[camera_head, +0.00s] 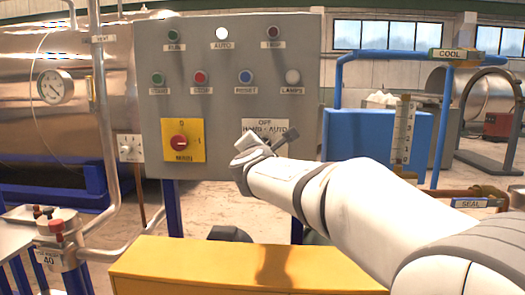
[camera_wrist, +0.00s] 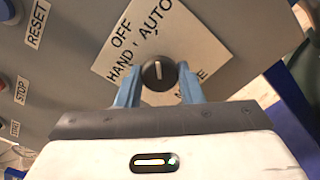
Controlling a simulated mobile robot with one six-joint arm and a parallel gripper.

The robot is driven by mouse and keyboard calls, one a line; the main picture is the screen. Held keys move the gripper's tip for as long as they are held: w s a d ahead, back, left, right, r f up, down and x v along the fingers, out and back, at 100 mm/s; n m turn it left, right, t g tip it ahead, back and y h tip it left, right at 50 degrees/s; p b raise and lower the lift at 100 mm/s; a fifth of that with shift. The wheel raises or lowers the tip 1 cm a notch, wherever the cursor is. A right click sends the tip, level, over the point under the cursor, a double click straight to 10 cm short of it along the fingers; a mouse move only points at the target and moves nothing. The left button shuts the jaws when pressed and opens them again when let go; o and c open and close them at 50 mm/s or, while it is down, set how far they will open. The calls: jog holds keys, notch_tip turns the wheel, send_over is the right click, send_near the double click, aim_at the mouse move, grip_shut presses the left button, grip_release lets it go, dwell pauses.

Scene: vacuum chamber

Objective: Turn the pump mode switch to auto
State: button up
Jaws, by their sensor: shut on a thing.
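The pump mode switch is a round black knob (camera_wrist: 158,73) with a white line, on a white plate (camera_wrist: 182,42) marked OFF, HAND and AUTO. In the wrist view the plate looks rotated, and the knob's white line points up toward the word AUTO. My gripper (camera_wrist: 157,84) has its two blue fingers on either side of the knob and is shut on it. In the head view my gripper (camera_head: 266,143) is at the plate (camera_head: 265,124) and hides most of the knob. The AUTO lamp (camera_head: 222,34) above looks bright white.
The grey panel (camera_head: 225,85) also bears a red rotary switch (camera_head: 179,141) on a yellow plate, left of my gripper, and a row of push buttons including the blue RESET button (camera_head: 246,77). A yellow cabinet (camera_head: 190,262) stands below in front. Blue pipes (camera_head: 385,55) are at right.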

jog(key=o, duration=1)
jog(key=s, duration=0.7)
jog(key=shift+s+a+b, duration=0.15)
jog(key=shift+s+b, duration=0.2)
jog(key=shift+s, duration=0.05)
